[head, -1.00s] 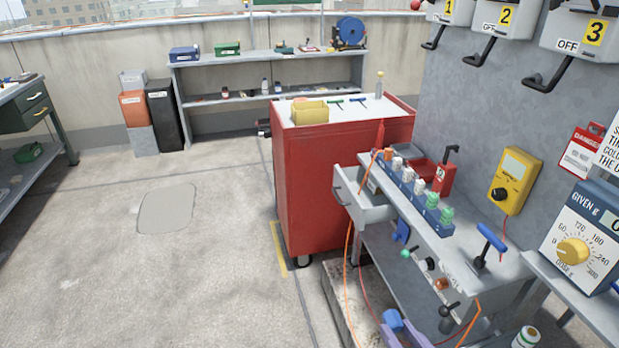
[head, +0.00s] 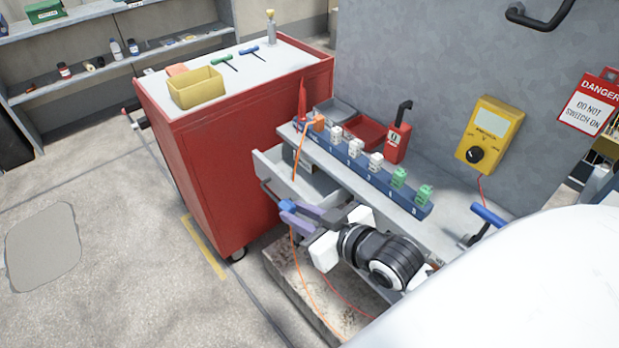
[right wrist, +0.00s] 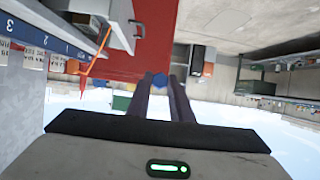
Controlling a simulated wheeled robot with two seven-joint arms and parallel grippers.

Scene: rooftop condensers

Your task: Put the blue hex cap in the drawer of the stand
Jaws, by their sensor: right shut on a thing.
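My right gripper (head: 291,212) is shut on the blue hex cap (head: 286,205), which sits at its fingertips. The cap also shows as a small blue spot between the fingertips in the right wrist view (right wrist: 158,84). The fingers hide most of it. The drawer (head: 268,173) of the stand (head: 440,226) is pulled open, and part of its inside shows. In the head view, the gripper and cap appear just below and in front of the drawer's front panel, outside the opening. My left gripper is not in view.
A red cabinet (head: 213,165) stands close behind the drawer. A blue rack (head: 372,178) with several white and green pieces lies along the stand's top. An orange cord (head: 294,255) hangs near my gripper. Open floor (head: 120,270) lies to the left.

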